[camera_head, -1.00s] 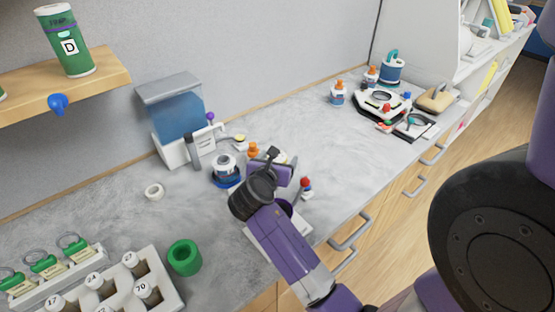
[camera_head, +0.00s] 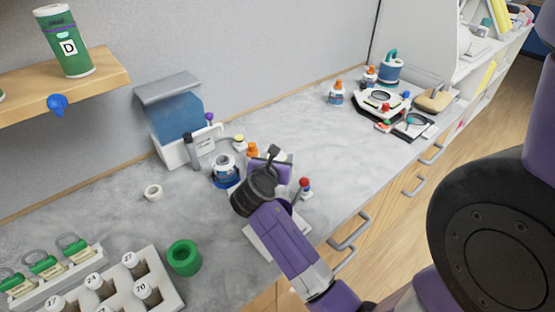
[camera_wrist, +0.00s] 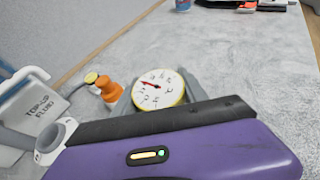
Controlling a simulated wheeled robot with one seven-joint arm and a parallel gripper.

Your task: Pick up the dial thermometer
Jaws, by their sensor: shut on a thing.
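The dial thermometer (camera_wrist: 158,89) shows in the wrist view as a round white face with black numbers, a red needle and a yellow rim. It sits between the grey fingers of my gripper (camera_wrist: 155,97), which is shut on it. The purple gripper body hides its lower part. In the head view my gripper (camera_head: 282,162) is over the middle of the counter, and I cannot make out the thermometer there behind my wrist.
An orange-capped bottle (camera_wrist: 110,90) and a fluid box (camera_wrist: 32,110) stand left of my gripper. A red-topped object (camera_head: 305,184) is close on its right. The counter (camera_head: 320,140) beyond is mostly clear.

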